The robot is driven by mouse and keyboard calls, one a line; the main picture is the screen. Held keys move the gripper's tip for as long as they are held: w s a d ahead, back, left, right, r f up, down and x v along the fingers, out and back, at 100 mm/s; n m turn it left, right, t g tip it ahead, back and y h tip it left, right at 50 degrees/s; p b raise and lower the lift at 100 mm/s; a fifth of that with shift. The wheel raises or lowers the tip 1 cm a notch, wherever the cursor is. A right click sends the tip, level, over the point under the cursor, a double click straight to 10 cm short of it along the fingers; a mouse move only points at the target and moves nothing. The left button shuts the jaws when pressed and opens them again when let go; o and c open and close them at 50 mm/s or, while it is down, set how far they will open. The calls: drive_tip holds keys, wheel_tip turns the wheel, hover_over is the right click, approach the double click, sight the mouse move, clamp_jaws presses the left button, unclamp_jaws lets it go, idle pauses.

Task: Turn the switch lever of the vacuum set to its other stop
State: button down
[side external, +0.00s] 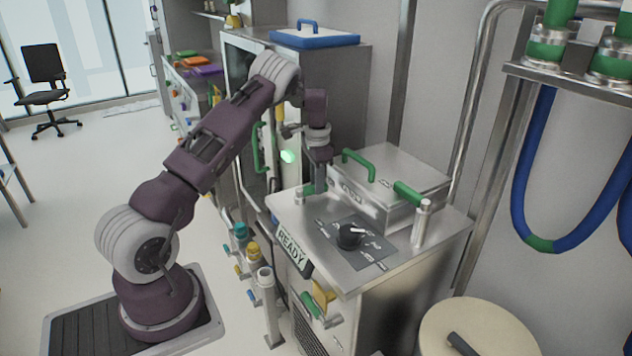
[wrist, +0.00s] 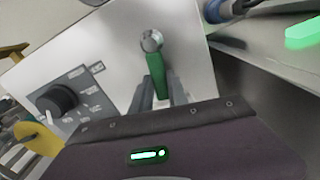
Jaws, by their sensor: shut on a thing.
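The vacuum set (side external: 372,278) is a steel cabinet with a READY label on its front. A green-handled switch lever on a round steel pivot stands at the left back of its top (side external: 299,196). In the wrist view the lever (wrist: 155,70) runs from its pivot down between my fingers. My gripper (side external: 320,182) reaches down from above beside the pivot. In the wrist view my gripper (wrist: 161,88) is shut on the green handle, a finger on each side. The handle's lower end is hidden between the fingers and by the gripper body.
A black dial knob (side external: 350,235) sits on a grey plate on the cabinet top; it also shows in the wrist view (wrist: 57,99). A lidded steel box (side external: 398,185) stands behind. A second green handle on a steel post (side external: 422,222) stands at the right.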

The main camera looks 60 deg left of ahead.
drive_tip(key=m, duration=0.1)
drive_tip(key=d+m, duration=0.1)
drive_tip(key=m, duration=0.1)
drive_tip(key=shift+s+d+m, duration=0.25)
drive_tip(key=shift+s+m, duration=0.05)
drive_tip(key=m, duration=0.1)
drive_tip(key=s+d+m, duration=0.1)
drive_tip(key=m, duration=0.1)
drive_tip(key=shift+d+m, duration=0.15)
drive_tip(key=shift+m, duration=0.15)
drive_tip(key=s+m, duration=0.1)
drive_tip(key=m, duration=0.1)
drive_tip(key=s+d+m, duration=0.1)
drive_tip(key=m, duration=0.2)
drive_tip(key=shift+d, duration=0.1)
drive_tip(key=shift+s+m, duration=0.4)
drive_tip(key=shift+m, duration=0.5)
drive_tip(key=shift+s+m, duration=0.4)
drive_tip(key=shift+m, duration=0.5)
drive_tip(key=shift+s, duration=0.1)
drive_tip(key=c, duration=1.3)
unclamp_jaws()
drive_tip(key=shift+d, duration=0.1)
